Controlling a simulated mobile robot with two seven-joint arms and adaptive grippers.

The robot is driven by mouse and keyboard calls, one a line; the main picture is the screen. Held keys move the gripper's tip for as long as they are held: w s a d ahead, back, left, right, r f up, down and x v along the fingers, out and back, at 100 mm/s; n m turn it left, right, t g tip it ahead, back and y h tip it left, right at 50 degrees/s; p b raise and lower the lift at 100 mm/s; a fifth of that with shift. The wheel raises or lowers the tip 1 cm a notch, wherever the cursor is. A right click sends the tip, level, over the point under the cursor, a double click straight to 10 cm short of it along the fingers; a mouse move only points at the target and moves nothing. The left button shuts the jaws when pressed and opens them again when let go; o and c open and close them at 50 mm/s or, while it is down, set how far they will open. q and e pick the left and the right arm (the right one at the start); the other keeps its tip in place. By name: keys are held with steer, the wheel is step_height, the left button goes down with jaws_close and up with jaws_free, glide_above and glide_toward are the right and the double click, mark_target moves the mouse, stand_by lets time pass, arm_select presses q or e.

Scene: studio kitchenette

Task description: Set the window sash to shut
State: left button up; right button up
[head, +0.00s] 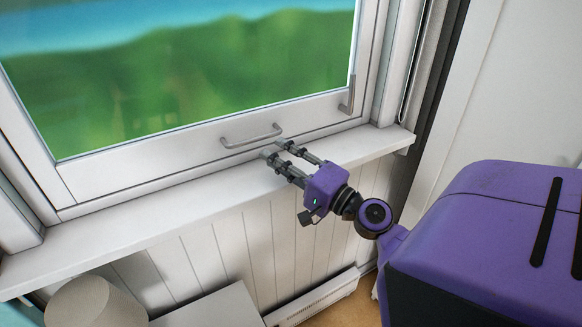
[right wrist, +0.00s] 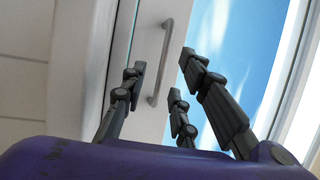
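The window sash (head: 165,158) has a white frame around a large pane. A grey bar handle (head: 250,138) sits on its bottom rail. My right gripper (head: 281,151) is open and empty, with its fingertips just short of the handle's right end, over the sill. In the right wrist view the handle (right wrist: 161,62) shows between the spread fingers (right wrist: 160,78), beyond their tips. No contact with it is visible. The bottom rail looks close to the window frame; I cannot tell whether a small gap stands there. My left gripper is not in view.
A white sill (head: 150,217) runs below the window. A small lever (head: 348,96) is on the sash's right side. Below are a round beige object (head: 95,303), a pale flat surface (head: 215,309) and a white heater (head: 315,298) along the panelled wall.

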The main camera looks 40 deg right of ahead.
steer(key=v, duration=0.4)
stand_by(0.6)
